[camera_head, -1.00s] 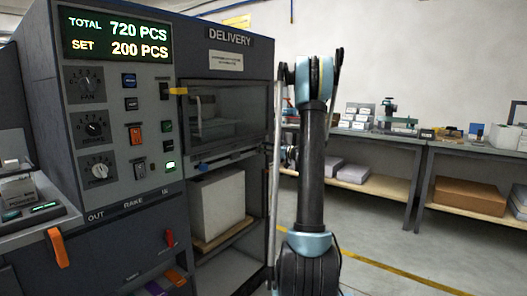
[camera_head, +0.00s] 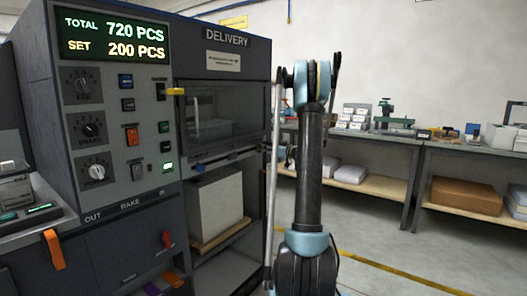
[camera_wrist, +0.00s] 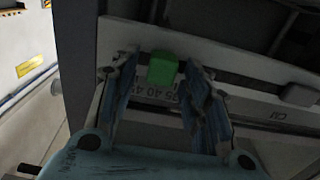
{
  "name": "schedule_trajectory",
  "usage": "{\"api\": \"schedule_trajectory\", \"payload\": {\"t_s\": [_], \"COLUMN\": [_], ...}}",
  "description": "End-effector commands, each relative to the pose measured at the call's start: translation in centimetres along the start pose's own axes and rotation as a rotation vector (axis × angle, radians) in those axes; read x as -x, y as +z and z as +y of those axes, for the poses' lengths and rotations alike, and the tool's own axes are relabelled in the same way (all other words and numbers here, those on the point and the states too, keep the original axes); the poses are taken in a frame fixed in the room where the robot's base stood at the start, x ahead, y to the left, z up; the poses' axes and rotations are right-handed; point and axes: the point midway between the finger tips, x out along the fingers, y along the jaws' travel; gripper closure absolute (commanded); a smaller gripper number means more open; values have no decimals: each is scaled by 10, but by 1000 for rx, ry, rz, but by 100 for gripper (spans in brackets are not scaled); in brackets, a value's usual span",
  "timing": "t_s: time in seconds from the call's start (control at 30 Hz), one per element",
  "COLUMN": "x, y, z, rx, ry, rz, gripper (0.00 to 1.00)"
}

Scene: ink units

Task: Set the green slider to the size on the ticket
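The green slider (camera_wrist: 163,69) shows in the wrist view as a small green block on a pale rail. Below it is a printed scale (camera_wrist: 160,92) with numbers that look like 40 and 45, partly hidden. My gripper (camera_wrist: 160,66) is open, with one finger on each side of the slider and visible gaps between. I cannot tell how deep the fingertips reach. In the head view my arm stands upright beside the machine, and the gripper and slider are hidden. I cannot make out a ticket in either view.
A grey machine (camera_head: 222,41) marked DELIVERY stands at left; its display (camera_head: 113,38) reads TOTAL 720 PCS, SET 200 PCS. A grey block (camera_wrist: 299,95) sits right of the slider. Workbenches (camera_head: 415,143) line the wall, with open floor (camera_head: 375,215) before them.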

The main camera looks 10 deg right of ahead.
Motion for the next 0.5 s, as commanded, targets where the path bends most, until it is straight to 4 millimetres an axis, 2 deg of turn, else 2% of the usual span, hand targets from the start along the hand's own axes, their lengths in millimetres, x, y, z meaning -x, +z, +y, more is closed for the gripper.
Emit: {"api": "schedule_trajectory", "payload": {"t_s": [0.27,0.37,0.5], "x": [2,9,30], "y": [0,0,0], "z": [0,0,1], "rx": [0,0,0], "ry": [0,1,2], "rz": [0,0,0], "gripper": [57,57,57]}}
